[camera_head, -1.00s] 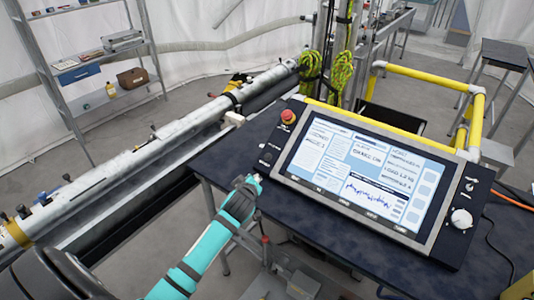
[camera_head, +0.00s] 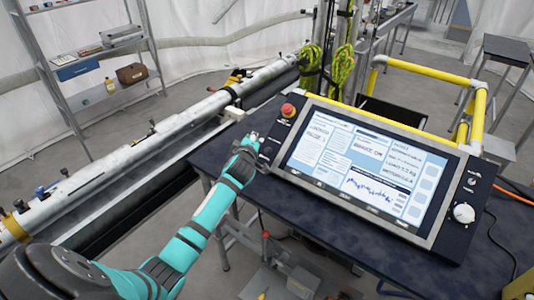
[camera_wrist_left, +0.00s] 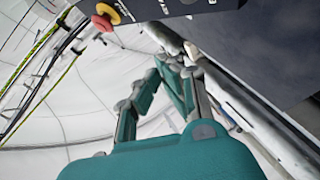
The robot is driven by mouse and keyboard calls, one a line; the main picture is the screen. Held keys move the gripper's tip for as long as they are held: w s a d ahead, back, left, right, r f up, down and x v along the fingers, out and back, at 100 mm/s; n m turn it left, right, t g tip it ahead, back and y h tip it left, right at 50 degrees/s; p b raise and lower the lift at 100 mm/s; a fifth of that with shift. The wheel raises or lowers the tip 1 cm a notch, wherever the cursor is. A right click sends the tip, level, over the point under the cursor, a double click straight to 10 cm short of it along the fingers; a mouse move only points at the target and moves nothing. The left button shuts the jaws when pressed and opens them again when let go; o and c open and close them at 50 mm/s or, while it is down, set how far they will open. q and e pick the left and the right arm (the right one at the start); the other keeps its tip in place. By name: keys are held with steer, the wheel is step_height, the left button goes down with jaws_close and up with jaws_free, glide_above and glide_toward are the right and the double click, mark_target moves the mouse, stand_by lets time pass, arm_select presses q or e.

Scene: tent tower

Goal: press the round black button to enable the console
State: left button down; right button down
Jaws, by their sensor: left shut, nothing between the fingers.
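The console (camera_head: 276,170) is a dark tilted panel with a lit screen (camera_head: 360,165), standing on a dark blue table. A red mushroom button on a yellow base (camera_head: 288,110) sits at its upper left corner; it also shows in the left wrist view (camera_wrist_left: 105,17). Small dark controls (camera_head: 264,157) lie on the left strip below it; the round black button is hard to tell apart among them. My left gripper (camera_head: 253,138) is shut and empty, at the console's left edge. Its fingers show in the left wrist view (camera_wrist_left: 172,66). Contact cannot be told. My right gripper is out of view.
A white knob (camera_head: 464,213) is on the console's right strip. A long grey tube (camera_head: 150,145) on a rail runs along the left of the table. A yellow rail (camera_head: 425,74) stands behind the console. The table front (camera_head: 300,215) is clear.

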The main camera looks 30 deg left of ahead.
mark_target(267, 151)
arm_select(q)
steer(key=shift+w+d+f+b, duration=0.1)
steer(key=shift+w+f+b, duration=0.6)
steer(key=shift+f+b, duration=0.35)
steer(key=shift+w+d+f+b, duration=0.1)
steer(key=shift+w+f+b, duration=0.55)
steer(key=shift+f+b, duration=0.35)
steer(key=shift+w+f+b, duration=0.7)
steer(key=shift+f+b, duration=0.25)
steer(key=shift+b, duration=0.1)
steer(key=shift+f, duration=0.1)
steer(key=shift+w+f+b, duration=0.2)
steer(key=shift+w+b, duration=0.1)
steer(key=shift+b, duration=0.3)
steer(key=shift+w+f+b, duration=0.15)
steer(key=shift+f+b, duration=0.2)
steer(key=shift+b, duration=0.15)
steer(key=shift+r, duration=0.1)
steer(key=shift+s+r+p, duration=0.45)
steer(key=shift+r+p, duration=0.15)
steer(key=shift+p, duration=0.2)
